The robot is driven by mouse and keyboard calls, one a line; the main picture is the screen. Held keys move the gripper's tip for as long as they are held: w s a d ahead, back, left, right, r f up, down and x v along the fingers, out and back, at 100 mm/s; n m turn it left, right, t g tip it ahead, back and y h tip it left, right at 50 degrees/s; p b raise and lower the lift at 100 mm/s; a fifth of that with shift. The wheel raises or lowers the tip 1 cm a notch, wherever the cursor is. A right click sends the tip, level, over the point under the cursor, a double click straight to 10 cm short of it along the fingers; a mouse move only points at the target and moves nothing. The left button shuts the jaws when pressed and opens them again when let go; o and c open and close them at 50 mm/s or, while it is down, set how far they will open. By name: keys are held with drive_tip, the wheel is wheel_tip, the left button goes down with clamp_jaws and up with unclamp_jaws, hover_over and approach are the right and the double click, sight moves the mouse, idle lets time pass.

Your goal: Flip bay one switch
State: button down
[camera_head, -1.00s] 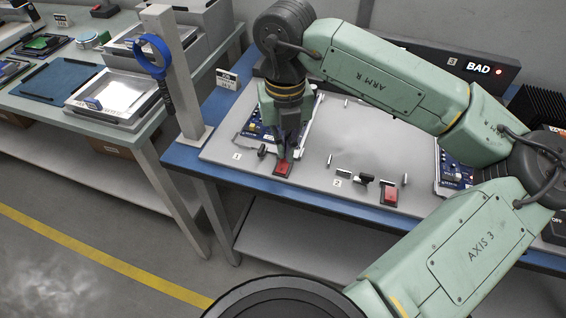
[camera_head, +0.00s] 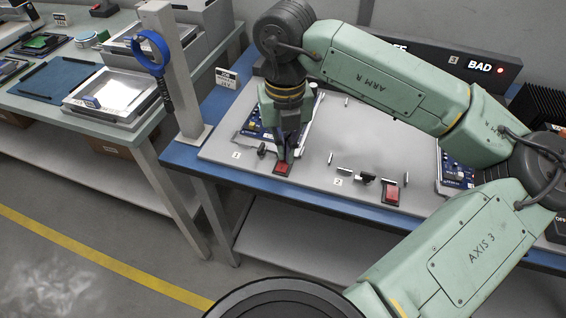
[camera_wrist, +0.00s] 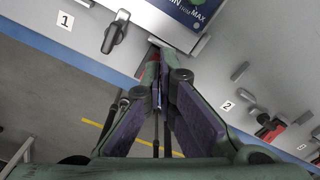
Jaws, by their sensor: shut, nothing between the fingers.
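Bay one, marked by a "1" label (camera_head: 237,155), is at the left of the grey test panel (camera_head: 225,152). It has a small black lever (camera_head: 262,150), which also shows upright of the label's right in the wrist view (camera_wrist: 116,33). A red rocker switch (camera_head: 282,169) sits to the lever's right, near the front edge. My gripper (camera_head: 287,156) is shut and empty, pointing down right at the red switch. In the wrist view its fingers (camera_wrist: 160,62) hide most of the red switch (camera_wrist: 149,72). I cannot tell whether they touch it. A blue circuit board (camera_head: 255,127) lies behind.
Bay two, with a "2" label (camera_head: 338,182), has its own black lever (camera_head: 367,179) and red switch (camera_head: 391,193) to the right. A grey post with a blue ring (camera_head: 150,55) stands left of the panel. A sign at the back reads "BAD" (camera_head: 480,66).

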drive_tip(key=shift+f+b, duration=0.7)
drive_tip(key=shift+b, duration=0.05)
drive_tip(key=shift+r, duration=0.15)
drive_tip(key=shift+r+p, duration=1.7)
drive_tip(key=shift+r, duration=1.7)
